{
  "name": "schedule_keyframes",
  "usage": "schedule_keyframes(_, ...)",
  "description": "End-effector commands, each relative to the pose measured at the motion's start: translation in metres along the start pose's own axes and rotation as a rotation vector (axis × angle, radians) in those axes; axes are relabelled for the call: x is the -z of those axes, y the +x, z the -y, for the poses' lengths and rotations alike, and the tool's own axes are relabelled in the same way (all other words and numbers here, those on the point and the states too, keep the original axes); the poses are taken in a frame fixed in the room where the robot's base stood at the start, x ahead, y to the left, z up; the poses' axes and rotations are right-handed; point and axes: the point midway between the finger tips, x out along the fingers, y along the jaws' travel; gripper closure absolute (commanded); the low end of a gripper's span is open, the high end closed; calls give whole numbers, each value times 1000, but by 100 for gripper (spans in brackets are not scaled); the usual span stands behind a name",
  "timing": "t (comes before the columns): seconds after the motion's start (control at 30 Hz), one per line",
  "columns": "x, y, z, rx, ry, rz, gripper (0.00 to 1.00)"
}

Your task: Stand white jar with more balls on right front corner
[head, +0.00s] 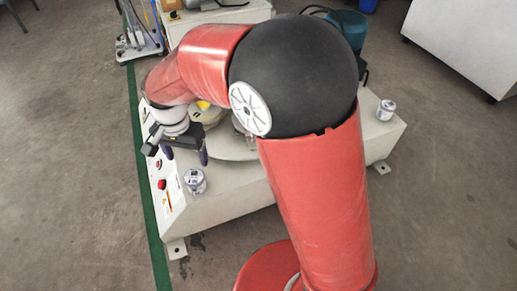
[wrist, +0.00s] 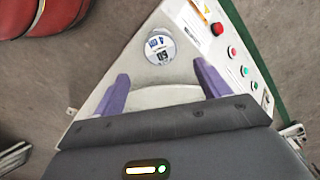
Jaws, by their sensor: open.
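A small white jar with a blue-and-white label (head: 195,181) stands on the near left corner of the machine top. In the wrist view the jar (wrist: 160,48) shows from above, just beyond and between the fingertips. A second white jar (head: 386,109) stands on the right part of the machine top. I cannot tell from these frames which jar holds more balls. My gripper (head: 186,157) is open and empty, above and behind the near jar in the head view. In the wrist view its purple fingers (wrist: 160,72) are spread apart, with nothing between them.
The machine (head: 232,197) has a panel with a red button (head: 161,184) along its left edge. A round plate (head: 232,147) is on its top, partly hidden by my arm. My arm also hides much of the right front. A white cabinet (head: 465,45) stands far right.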

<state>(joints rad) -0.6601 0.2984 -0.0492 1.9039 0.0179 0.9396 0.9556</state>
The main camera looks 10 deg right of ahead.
Motion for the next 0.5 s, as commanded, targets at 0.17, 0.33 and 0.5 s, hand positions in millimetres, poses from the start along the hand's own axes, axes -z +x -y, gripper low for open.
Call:
schedule_keyframes(0.17,8,-19,-20,29,-14,-19,25)
schedule_keyframes(0.33,20,-71,-92,105,-79,-97,25)
schedule_keyframes(0.5,10,-111,-177,150,-170,-224,25)
